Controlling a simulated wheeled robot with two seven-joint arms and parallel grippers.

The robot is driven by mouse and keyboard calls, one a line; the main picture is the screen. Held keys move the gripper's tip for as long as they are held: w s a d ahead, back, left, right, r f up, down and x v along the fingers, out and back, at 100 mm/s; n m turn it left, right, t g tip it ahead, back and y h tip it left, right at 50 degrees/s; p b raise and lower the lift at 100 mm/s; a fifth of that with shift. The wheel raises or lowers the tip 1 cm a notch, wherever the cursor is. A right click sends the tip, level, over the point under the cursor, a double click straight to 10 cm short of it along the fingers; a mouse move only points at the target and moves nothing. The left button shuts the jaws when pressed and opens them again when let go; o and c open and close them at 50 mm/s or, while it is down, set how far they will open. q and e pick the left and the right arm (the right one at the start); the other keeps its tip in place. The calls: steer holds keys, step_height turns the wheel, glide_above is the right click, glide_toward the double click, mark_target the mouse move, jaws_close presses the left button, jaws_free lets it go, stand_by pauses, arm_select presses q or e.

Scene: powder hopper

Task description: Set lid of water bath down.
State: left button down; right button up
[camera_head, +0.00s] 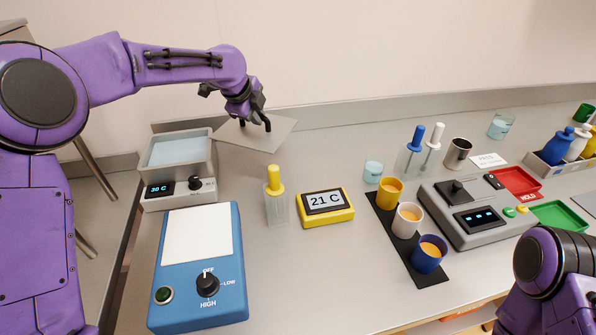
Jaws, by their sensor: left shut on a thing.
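I cannot tell whether the lid touches the bench. Only part of my right arm shows at the lower right; its gripper is out of view.
A blue hotplate (200,265) stands in front of the bath. The bench behind the thermometer is clear.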

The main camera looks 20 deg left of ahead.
mark_target(286, 131)
arm_select(q)
steer(key=d+f+m, duration=0.1)
steer(key=d, duration=0.1)
steer(key=d+f+m+h, duration=0.1)
steer(key=d, duration=0.1)
steer(key=w+d+f, duration=0.1)
steer(key=d, duration=0.1)
steer(key=shift+d+m+h, duration=0.3)
steer(key=shift+d+m, duration=0.05)
steer(key=shift+m, duration=0.05)
steer(key=d+r+m+g+h, duration=0.1)
steer(key=d+m+h, duration=0.1)
steer(key=d+m, duration=0.15)
steer(key=shift+g, duration=0.3)
steer(key=f, duration=0.3)
steer(key=f+p, duration=0.1)
steer(key=f, duration=0.2)
steer(key=w+f, duration=0.1)
steer(key=f, duration=0.2)
steer(key=shift+d+f+p, duration=0.25)
steer(key=shift+d+p, duration=0.05)
steer(key=shift+d, duration=0.1)
steer(key=shift+f, duration=0.25)
steer(key=shift+f, duration=0.1)
steer(key=c, duration=1.1)
jaws_free()
steer(key=shift+s, duration=0.1)
